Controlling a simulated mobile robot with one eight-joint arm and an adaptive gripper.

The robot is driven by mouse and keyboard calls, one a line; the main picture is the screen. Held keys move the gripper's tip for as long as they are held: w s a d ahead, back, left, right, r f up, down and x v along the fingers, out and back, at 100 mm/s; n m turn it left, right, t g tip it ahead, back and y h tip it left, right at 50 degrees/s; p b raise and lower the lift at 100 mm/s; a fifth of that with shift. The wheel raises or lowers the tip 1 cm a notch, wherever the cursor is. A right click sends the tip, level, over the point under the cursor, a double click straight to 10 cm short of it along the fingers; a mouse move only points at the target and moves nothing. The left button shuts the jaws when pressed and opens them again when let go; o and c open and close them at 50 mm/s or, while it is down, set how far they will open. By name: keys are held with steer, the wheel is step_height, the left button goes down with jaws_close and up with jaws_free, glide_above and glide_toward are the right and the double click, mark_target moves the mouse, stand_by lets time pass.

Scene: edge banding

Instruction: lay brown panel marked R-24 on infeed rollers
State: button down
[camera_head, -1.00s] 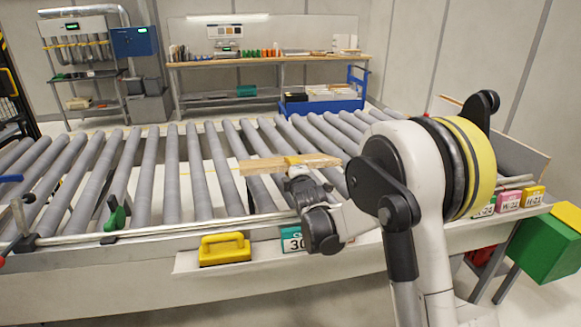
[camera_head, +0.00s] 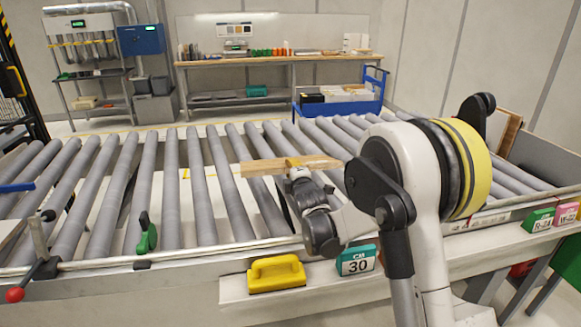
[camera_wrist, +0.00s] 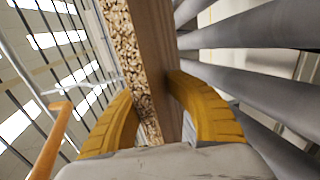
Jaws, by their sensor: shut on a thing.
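My gripper (camera_head: 299,166) is shut on a brown panel (camera_head: 265,167), seen nearly edge-on above the infeed rollers (camera_head: 205,200). In the wrist view, the yellow fingers (camera_wrist: 160,105) press on both sides of the panel (camera_wrist: 155,45). Its speckled chipboard edge and a brown face show there. No marking on the panel is readable. The rollers also show close by on the right of the wrist view (camera_wrist: 255,90). The panel appears raised above them, with its lower parts hidden. A green tag reading R-24 (camera_head: 541,220) stands on the front ledge at the right.
A yellow block with a handle (camera_head: 277,274) and a teal tag reading 30 (camera_head: 357,260) sit on the front ledge. A board (camera_head: 507,130) stands behind my arm.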

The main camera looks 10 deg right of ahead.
step_height(320, 180, down, 11)
steer(key=b, duration=0.6)
stand_by(0.3)
steer(key=shift+a+r, duration=0.1)
steer(key=c, duration=1.4)
jaws_free()
steer(key=o, duration=1.2)
